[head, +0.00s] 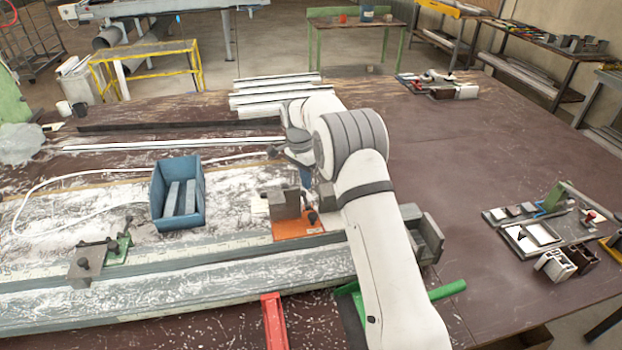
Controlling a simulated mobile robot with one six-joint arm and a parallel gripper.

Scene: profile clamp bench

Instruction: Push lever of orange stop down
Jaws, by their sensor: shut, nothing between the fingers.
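The orange stop (298,228) sits on the rail in the middle of the bench, with a grey block (284,204) on it. Its lever (312,216) shows as a small dark knob at the block's right side; the lever's exact tilt is too small to tell. My gripper (306,182) points down just above and behind the stop, close to the lever. It is shut and empty. My arm hides the area right of the stop, and I cannot tell whether the fingertips touch the lever.
A blue bin (178,194) with grey bars stands left of the stop. A green stop (118,248) with a clamp sits farther left on the rail. A red bar (274,322) juts out in front. White profiles (275,90) lie behind.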

